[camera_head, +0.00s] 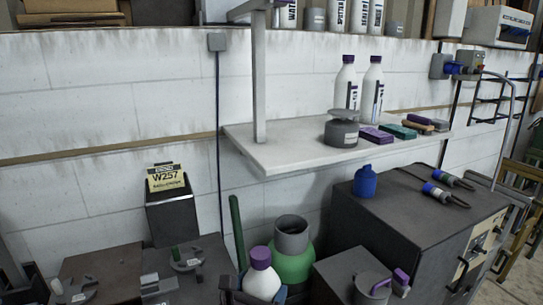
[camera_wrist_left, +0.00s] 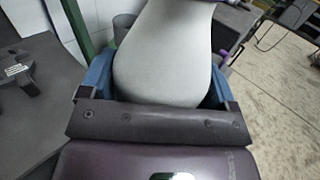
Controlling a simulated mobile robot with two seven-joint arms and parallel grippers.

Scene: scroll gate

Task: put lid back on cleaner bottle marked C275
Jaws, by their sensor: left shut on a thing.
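My left gripper (camera_head: 256,293) is at the bottom of the head view, shut around a white bottle (camera_head: 262,281) with a purple top (camera_head: 261,257). In the left wrist view the pale bottle body (camera_wrist_left: 165,62) sits between blue finger pads, and a bit of purple shows at the top edge. Two more white bottles with purple tops, a left one (camera_head: 346,88) and a right one (camera_head: 372,90), stand upright on the white shelf (camera_head: 290,150). I cannot read C275 on any bottle. No loose lid is clearly identifiable. My right gripper is not in view.
A green container (camera_head: 292,267) with a grey top stands right beside the held bottle. A dark cabinet (camera_head: 420,215) carries a blue bottle (camera_head: 365,182) and tools. A grey canister (camera_head: 371,288) is at the lower right. A W257 sign (camera_head: 166,178) is at left.

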